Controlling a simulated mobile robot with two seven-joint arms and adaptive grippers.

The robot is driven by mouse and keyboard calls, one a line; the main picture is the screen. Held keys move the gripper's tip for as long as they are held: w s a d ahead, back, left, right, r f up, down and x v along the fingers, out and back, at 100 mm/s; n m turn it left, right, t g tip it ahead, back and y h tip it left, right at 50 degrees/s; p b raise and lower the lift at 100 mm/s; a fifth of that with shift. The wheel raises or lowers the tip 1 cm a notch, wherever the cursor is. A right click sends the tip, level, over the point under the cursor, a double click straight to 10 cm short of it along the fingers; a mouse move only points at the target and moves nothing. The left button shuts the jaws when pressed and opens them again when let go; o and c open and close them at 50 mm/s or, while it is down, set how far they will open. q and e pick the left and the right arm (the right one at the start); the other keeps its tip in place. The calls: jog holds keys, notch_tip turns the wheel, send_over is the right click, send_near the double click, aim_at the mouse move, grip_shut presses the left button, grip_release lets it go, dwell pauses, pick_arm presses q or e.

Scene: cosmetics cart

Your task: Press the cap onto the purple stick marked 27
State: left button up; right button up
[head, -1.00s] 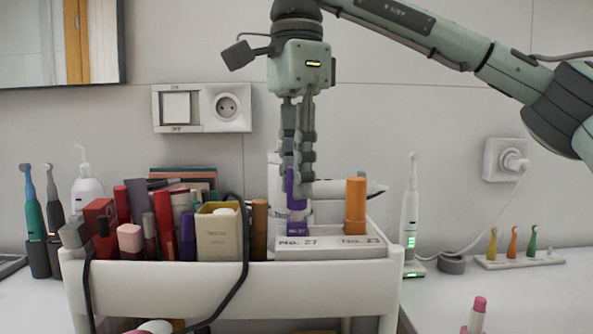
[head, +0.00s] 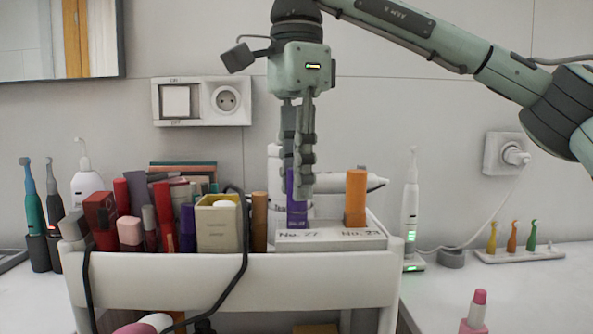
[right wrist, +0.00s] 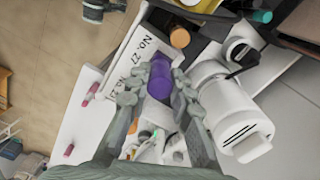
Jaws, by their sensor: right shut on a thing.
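The purple stick marked 27 (head: 297,221) stands upright in the white holder (head: 350,243), behind its "No. 27" label. The purple cap (head: 290,187) sits in line on top of it, and I see no gap between them; the fingers hide part of the joint. My right gripper (head: 299,190) points straight down and is shut on the cap. In the right wrist view the cap (right wrist: 161,80) lies between the two fingers (right wrist: 160,95). My left gripper is not in view.
An orange stick (head: 356,198) stands to the right in the same holder. Crowded cosmetics and a cream box (head: 218,226) fill the cart's left side. A white bottle-like thing (right wrist: 227,110) stands close beside the gripper. A black cable (head: 246,240) hangs over the cart's front.

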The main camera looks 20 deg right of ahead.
dwell(0.3)
jog(key=o, duration=1.3)
jog(key=shift+r+p, duration=0.75)
jog(key=shift+r, duration=3.25)
jog(key=shift+c, duration=0.2)
grip_shut()
